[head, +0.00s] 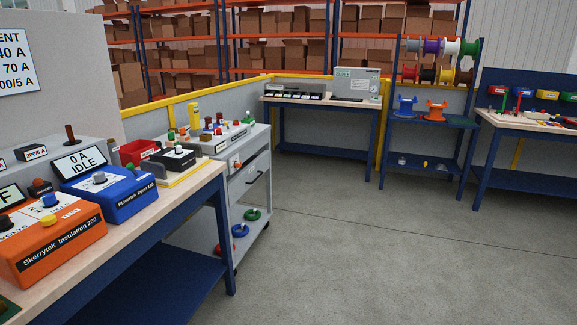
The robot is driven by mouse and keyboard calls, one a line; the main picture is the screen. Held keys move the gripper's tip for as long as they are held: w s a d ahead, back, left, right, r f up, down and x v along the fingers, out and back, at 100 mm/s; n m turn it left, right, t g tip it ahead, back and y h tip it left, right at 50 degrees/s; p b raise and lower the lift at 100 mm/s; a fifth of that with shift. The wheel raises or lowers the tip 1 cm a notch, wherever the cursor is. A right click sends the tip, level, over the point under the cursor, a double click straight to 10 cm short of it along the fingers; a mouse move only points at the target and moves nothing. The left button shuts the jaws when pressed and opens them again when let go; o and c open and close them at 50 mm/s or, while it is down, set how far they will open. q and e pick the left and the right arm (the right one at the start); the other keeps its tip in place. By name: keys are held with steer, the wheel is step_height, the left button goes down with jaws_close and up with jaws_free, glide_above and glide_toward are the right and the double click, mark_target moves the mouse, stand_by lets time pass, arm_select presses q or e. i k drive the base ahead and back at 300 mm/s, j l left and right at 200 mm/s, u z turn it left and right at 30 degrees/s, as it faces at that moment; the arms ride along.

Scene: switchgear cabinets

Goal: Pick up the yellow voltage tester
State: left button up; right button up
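A small upright yellow object (193,115) stands at the back left of the grey cart's top (236,133); it looks like the voltage tester, but it is too small to make out details. Several small red, green and blue items stand on the cart in front of it and to its right. Neither of my grippers is in view.
A workbench (203,187) at left holds an orange insulation tester (50,243), a blue injector box (108,190) and a red bin (138,151). The cart stands just beyond the bench. Grey floor (380,265) is clear at right. Other benches stand farther back.

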mark_target(193, 107)
steer(key=i+l+z, duration=0.25)
steer(key=i, duration=0.7)
steer(key=i+j+z, duration=0.15)
steer(key=i+z, duration=0.15)
steer(key=i, duration=0.65)
steer(key=i+l+u, duration=0.1)
steer(key=i+u, duration=0.3)
steer(key=i, duration=0.15)
steer(key=i+l+u, duration=0.4)
steer(key=i, duration=0.15)
steer(key=i+l+u, duration=0.1)
steer(key=i+u, duration=0.15)
steer(key=u, duration=0.2)
steer(key=i+l+u, duration=0.15)
steer(key=u, duration=0.3)
steer(key=i+l+u, duration=0.25)
steer(key=u, duration=0.2)
steer(key=i+l+u, duration=0.15)
steer(key=l+u, duration=0.15)
steer(key=u, duration=0.15)
steer(key=i+l+u, duration=0.1)
steer(key=l+u, duration=0.2)
steer(key=u, duration=0.15)
